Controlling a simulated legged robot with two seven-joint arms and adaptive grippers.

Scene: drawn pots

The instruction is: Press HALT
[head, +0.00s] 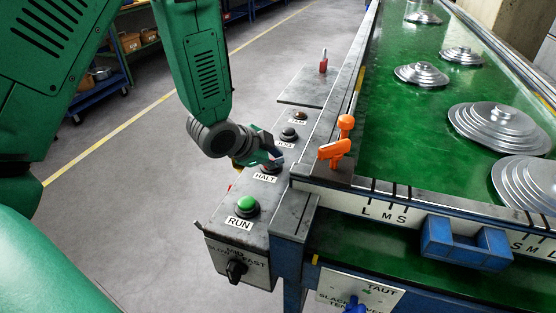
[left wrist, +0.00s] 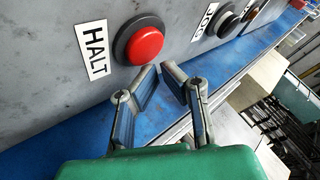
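The HALT button is a round red push button (left wrist: 138,42) in a dark collar, beside a white HALT label (left wrist: 93,48). In the head view that label (head: 265,177) shows on the grey control panel, and the button is mostly hidden by my gripper. My left gripper (head: 273,158) is over the HALT spot. In the left wrist view, the left gripper (left wrist: 160,70) has its two fingertips drawn together with nothing between them. The tips appear just below and right of the red button; I cannot tell whether they touch it. My right gripper is not in view.
A green RUN button (head: 246,203) stands nearer on the panel, and the dark JOG button (head: 289,133) farther back. Orange levers (head: 335,150) stand right of the panel beside the green table (head: 400,130) with stepped metal discs. A selector knob (head: 236,269) is on the panel's front.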

